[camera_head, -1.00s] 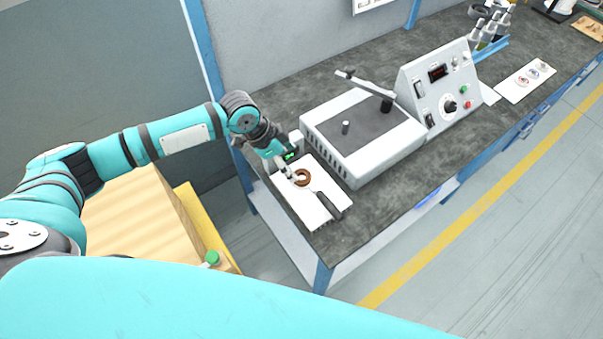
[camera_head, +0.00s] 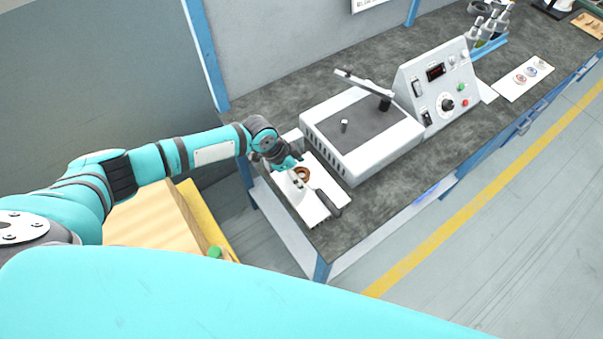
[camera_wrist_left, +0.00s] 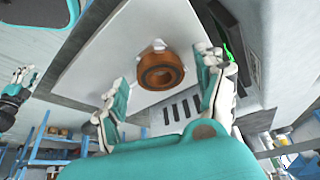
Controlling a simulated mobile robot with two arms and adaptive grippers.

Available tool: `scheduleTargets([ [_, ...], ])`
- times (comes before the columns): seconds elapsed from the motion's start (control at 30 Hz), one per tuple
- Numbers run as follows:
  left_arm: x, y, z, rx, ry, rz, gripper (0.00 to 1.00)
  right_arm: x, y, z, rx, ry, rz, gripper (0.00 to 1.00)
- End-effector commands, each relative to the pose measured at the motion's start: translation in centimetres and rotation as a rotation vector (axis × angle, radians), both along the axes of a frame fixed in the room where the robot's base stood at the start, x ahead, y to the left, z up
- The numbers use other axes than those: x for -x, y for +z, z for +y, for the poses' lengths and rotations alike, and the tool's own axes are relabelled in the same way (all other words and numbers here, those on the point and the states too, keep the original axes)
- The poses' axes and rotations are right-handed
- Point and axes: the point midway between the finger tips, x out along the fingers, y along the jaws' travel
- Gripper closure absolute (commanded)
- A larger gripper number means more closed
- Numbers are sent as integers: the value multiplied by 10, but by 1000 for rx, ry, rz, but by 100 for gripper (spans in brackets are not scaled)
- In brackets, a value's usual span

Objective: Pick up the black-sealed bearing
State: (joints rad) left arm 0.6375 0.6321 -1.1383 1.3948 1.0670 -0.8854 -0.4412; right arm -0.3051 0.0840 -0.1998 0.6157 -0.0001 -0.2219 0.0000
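A copper-brown ring (camera_head: 302,174) sits on a white mat (camera_head: 310,208) at the bench's near left end. It also shows in the left wrist view (camera_wrist_left: 160,70), with a dark inner face around its hole. I cannot make out a black seal on it. My left gripper (camera_head: 299,182) is low over the mat beside the ring. In the left wrist view its two fingers (camera_wrist_left: 163,100) are spread apart, with the ring beyond and between them, not gripped. What looks like my right gripper (camera_wrist_left: 18,80) is small at the left edge of that view, its fingers unclear.
A dark tool (camera_head: 332,197) lies at the mat's edge. A grey heater box (camera_head: 345,150) with a control panel (camera_head: 440,90) stands right of the mat. Another white mat (camera_head: 510,92) holds small coloured rings farther right. The bench front between them is clear.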

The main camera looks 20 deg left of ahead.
Motion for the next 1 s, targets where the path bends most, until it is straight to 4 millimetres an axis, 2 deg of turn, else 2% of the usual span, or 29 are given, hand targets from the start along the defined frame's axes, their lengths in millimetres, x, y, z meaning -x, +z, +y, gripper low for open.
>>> scheduleTargets([
  [0.07, 0, 0, 0, 0, 0, 0, 41, -5, 0, 0, 0, 0, -8, 66],
  [0.43, 0, 0, 0, 0, 1, 0, 90, -11, 1, 1, -2, 0, -18, 66],
  [0.77, -1, 3, 0, 2, 0, -2, 91, -8, -1, 7, -9, -2, -13, 66],
  [1.0, -1, 22, 0, 2, 0, -4, 91, -6, -11, 8, -11, -2, -10, 66],
])
